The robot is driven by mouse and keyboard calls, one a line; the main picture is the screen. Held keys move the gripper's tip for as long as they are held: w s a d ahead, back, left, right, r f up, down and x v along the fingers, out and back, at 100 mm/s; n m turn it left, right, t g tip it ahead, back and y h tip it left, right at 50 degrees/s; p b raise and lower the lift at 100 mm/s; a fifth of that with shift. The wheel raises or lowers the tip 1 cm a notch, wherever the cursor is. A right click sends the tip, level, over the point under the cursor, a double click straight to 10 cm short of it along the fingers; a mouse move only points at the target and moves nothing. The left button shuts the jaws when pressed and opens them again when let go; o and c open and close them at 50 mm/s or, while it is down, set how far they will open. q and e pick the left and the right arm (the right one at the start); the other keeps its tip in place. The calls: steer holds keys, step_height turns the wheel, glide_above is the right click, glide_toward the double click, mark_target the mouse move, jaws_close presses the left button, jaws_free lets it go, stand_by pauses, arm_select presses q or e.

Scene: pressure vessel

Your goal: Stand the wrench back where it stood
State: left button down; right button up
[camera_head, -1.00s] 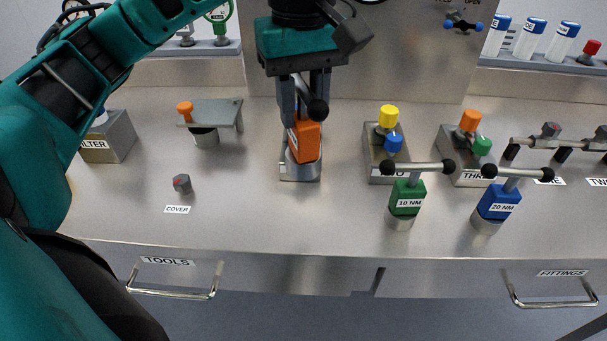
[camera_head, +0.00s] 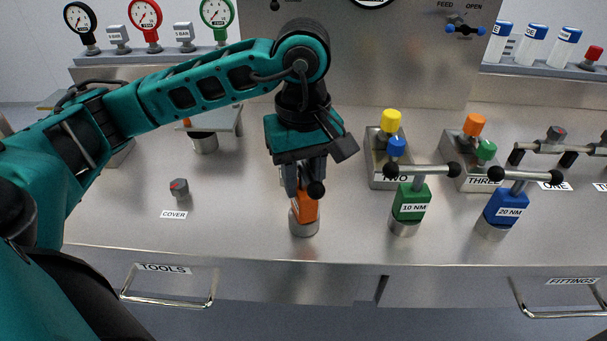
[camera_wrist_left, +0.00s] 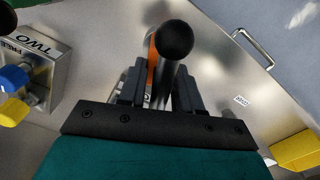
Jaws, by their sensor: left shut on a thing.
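The orange wrench (camera_head: 307,210) has a grey round foot and a dark ball on its bar end. My left gripper (camera_head: 305,178) is shut on its upper part from above. The wrench is roughly upright, level with the green 10 NM wrench (camera_head: 411,203) and left of it. I cannot tell whether its foot touches the bench. The blue 20 NM wrench (camera_head: 506,208) stands further right. In the left wrist view the ball (camera_wrist_left: 174,39) and a strip of the orange body (camera_wrist_left: 152,65) show between the fingers (camera_wrist_left: 158,88). My right gripper is not in view.
Block TWO (camera_head: 388,176) and block THREE (camera_head: 470,178) stand behind the green and blue wrenches. A grey cover knob (camera_head: 179,188) and its COVER label are left. The bench top (camera_head: 240,220) is clear between that knob and the orange wrench. The TOOLS drawer handle (camera_head: 168,300) sticks out below.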

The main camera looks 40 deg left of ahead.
arm_select(q)
steer(key=shift+r, duration=0.1)
steer(key=c, duration=0.8)
jaws_free()
step_height(320, 180, up, 12)
steer(key=shift+p, duration=0.85)
steer(key=shift+s, duration=0.1)
